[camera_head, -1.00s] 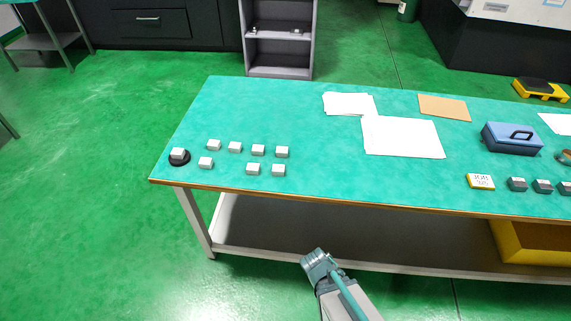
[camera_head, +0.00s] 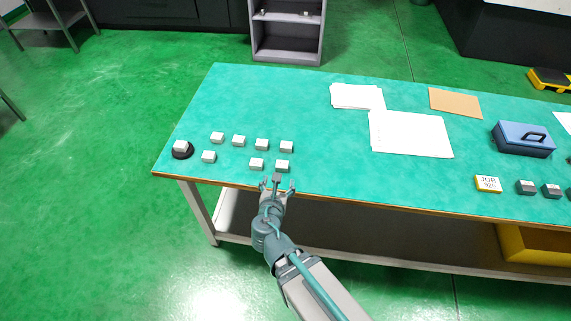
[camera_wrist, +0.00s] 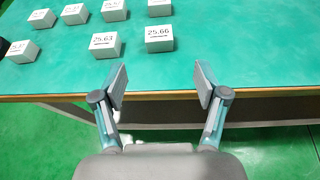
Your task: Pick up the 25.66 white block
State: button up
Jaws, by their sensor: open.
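The 25.66 white block (camera_wrist: 159,40) sits on the green tabletop near its front edge, its label readable in the wrist view. In the head view it is the right block of the front row (camera_head: 282,167). The 25.63 block (camera_wrist: 105,46) stands just left of it. My gripper (camera_wrist: 160,88) is open and empty, its fingers spread. In the wrist view the block shows beyond the fingertips, between their lines. In the head view my gripper (camera_head: 277,184) is at the table's front edge, just in front of the block and apart from it in the wrist view.
White paper sheets (camera_head: 410,133) and a blue box (camera_head: 523,138) lie further right. The tabletop right of the block is clear. The table's wooden front edge (camera_wrist: 250,94) passes under my fingers.

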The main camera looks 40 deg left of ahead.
aim_at(282, 166)
jog(key=w+f+b, duration=0.1)
jog(key=b, duration=0.2)
jog(key=w+a+b, duration=0.1)
jog(key=b, duration=0.2)
jog(key=shift+w+a+f+n+b, duration=0.1)
jog(key=shift+a+f+n+b, duration=0.05)
jog(key=shift+f+n+b, duration=0.2)
jog(key=shift+w+a+p, duration=0.35)
jog(key=shift+w+p, duration=0.05)
jog(key=shift+w, duration=0.25)
jog(key=shift+p+x, duration=0.6)
jog(key=shift+x, duration=2.6)
jog(key=shift+r, duration=0.15)
grip_shut()
